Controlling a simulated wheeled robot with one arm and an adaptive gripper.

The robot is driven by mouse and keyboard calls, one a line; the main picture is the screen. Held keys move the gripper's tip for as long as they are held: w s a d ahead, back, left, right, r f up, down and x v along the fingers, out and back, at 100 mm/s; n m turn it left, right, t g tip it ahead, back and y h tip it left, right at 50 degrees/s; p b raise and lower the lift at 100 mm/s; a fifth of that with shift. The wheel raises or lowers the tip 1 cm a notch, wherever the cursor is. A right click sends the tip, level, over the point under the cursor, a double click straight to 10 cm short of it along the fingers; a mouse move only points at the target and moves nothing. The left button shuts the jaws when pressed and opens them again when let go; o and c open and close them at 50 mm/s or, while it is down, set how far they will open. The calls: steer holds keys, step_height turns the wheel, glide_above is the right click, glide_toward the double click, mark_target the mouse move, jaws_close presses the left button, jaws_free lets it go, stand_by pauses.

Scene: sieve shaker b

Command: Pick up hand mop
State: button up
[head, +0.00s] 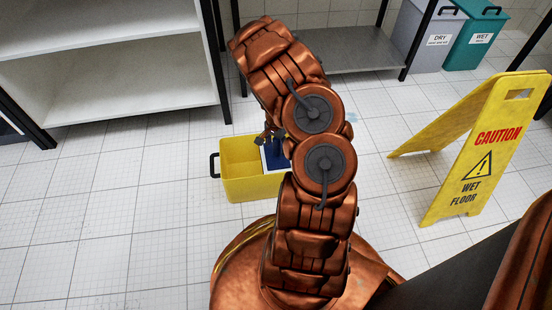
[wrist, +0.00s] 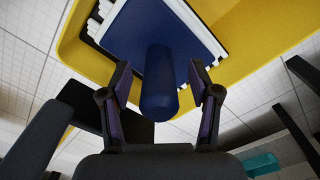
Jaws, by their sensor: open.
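The hand mop (head: 274,157) has a blue block with white edging and sits in the yellow bucket (head: 240,188), partly hidden by my arm in the head view. In the wrist view the mop (wrist: 150,38) shows its blue plate, white fringe and a round dark-blue handle (wrist: 158,88) pointing toward the camera. My gripper (wrist: 159,80) is open, with one finger on each side of the handle. Gaps show between the handle and both fingers. In the head view my gripper (head: 270,137) is small and just above the bucket.
A white shelf unit (head: 130,88) stands behind at the left, and a grey low shelf (head: 345,52) behind the arm. A yellow wet-floor sign (head: 470,150) stands at the right. Grey (head: 428,35) and teal (head: 475,38) bins stand at the back right. The tiled floor left of the bucket is clear.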

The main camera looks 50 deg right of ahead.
steer(key=shift+f, duration=0.35)
jaws_close()
stand_by(0.5)
